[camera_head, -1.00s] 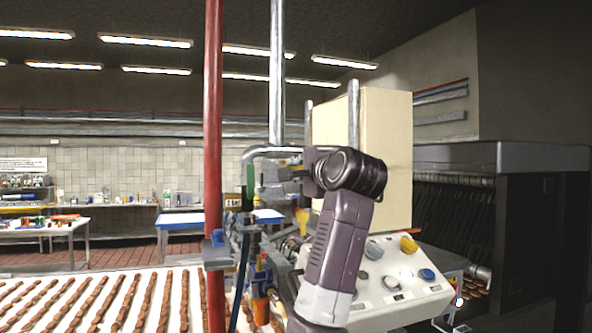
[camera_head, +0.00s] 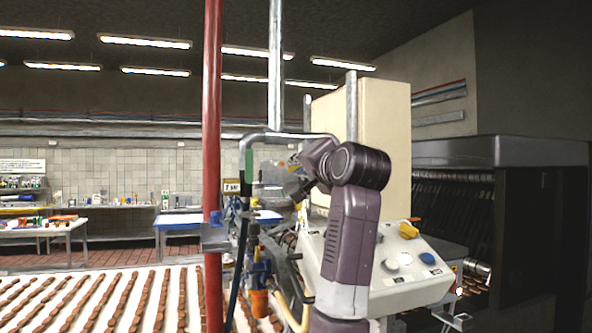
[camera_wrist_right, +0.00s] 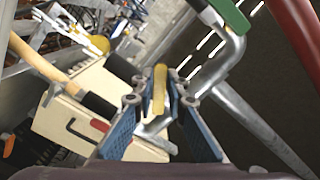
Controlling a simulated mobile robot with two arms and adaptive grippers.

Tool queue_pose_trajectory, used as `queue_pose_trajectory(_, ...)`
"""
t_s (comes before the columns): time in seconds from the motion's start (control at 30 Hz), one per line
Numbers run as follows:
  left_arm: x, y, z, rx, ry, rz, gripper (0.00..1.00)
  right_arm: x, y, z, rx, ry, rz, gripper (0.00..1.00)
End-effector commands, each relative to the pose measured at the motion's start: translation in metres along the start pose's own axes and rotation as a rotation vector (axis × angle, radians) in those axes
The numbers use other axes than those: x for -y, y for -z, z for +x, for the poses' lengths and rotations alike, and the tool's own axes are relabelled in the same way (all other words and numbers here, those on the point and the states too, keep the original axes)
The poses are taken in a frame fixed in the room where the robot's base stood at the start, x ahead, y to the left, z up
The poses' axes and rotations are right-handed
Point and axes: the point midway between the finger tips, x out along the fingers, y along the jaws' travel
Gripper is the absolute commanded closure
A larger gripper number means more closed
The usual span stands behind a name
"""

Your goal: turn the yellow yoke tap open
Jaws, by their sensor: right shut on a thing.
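The yellow tap handle (camera_wrist_right: 159,88) shows in the right wrist view as a narrow yellow bar between my right fingers. My right gripper (camera_wrist_right: 159,104) is shut on it, with the blue finger pads on either side. In the head view my right gripper (camera_head: 290,180) is beside the bent steel pipe, left of the cream cabinet. There the gripper and wrist largely hide the tap, and I cannot make out its angle. My left gripper is not in view.
A bent steel pipe (camera_head: 300,134) with a green sleeve (camera_head: 249,162) runs close by. A red post (camera_head: 212,120) stands left of it. The cream cabinet (camera_head: 385,150) and a sloped control panel (camera_head: 405,262) are on the right. A conveyor (camera_head: 60,300) carries rows of brown pieces.

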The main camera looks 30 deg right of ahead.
Motion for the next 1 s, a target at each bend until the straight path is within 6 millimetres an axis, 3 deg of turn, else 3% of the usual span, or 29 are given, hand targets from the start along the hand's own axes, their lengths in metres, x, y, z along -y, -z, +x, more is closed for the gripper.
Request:
queue_pose_trajectory(0.4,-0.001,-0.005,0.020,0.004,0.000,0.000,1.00,-0.020,0.006,-0.001,-0.008,0.000,-0.397,1.00)
queue_pose_trajectory(1.0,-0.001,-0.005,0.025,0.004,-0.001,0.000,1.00,-0.035,0.021,-0.001,-0.010,0.001,-0.854,1.00)
